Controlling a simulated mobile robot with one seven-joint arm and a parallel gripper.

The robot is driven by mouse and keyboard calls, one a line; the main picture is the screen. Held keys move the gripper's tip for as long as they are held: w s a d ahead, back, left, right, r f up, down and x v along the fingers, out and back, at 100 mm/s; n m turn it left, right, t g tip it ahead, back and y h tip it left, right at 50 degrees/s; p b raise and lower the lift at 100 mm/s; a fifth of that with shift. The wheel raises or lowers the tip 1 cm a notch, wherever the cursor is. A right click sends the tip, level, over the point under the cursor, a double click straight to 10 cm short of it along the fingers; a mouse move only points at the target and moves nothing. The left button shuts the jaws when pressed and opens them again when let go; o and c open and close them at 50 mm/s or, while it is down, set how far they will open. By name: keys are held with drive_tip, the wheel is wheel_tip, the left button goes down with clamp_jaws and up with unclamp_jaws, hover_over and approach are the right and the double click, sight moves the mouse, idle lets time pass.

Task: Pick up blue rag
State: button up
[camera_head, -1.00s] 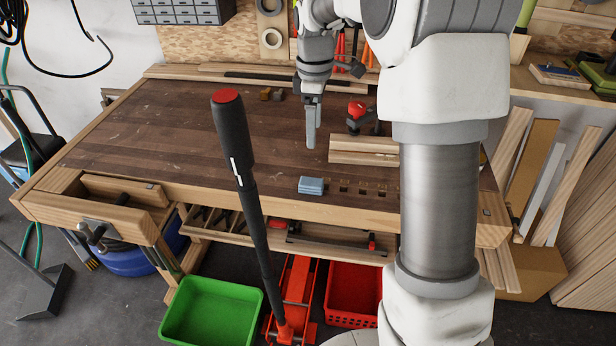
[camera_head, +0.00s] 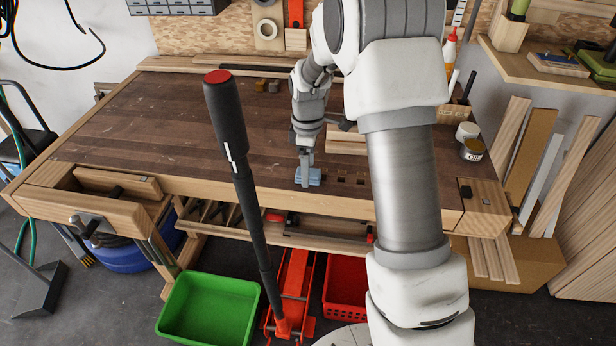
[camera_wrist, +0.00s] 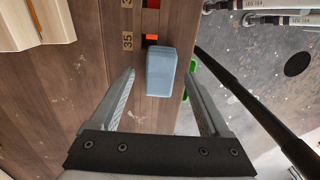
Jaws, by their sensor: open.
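The blue rag (camera_head: 313,177) is a small folded light-blue block on the front part of the wooden workbench (camera_head: 160,130). In the wrist view the rag (camera_wrist: 161,71) lies ahead of and between the two fingers, near the bench edge. My gripper (camera_head: 305,182) points down at the rag in the head view and hides part of it. In the wrist view my gripper (camera_wrist: 160,85) is open, with a finger on each side and space between finger and rag. Whether the fingertips have reached the rag's height is hard to tell.
A wooden block (camera_head: 346,140) lies on the bench behind the rag. Slots run along the bench beside it. A black-handled lever (camera_head: 240,160) rises in front of the bench. A green bin (camera_head: 208,306) and a red crate (camera_head: 345,290) stand on the floor.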

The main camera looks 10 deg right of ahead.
drive_tip(key=shift+f, duration=0.7)
clamp_jaws()
drive_tip(key=shift+r, duration=0.15)
drive_tip(key=shift+r, duration=0.3)
wheel_tip(320, 180, up, 4)
drive_tip(key=shift+s+d+f+p, duration=0.1)
drive_tip(key=shift+d+p, duration=0.05)
drive_tip(key=shift+p, duration=0.15)
drive_tip(key=s+d+r, duration=0.6)
drive_tip(key=s+d, duration=0.1)
drive_tip(key=d, duration=0.1)
drive_tip(key=shift+d+r, duration=0.2)
drive_tip(key=shift+d, duration=0.2)
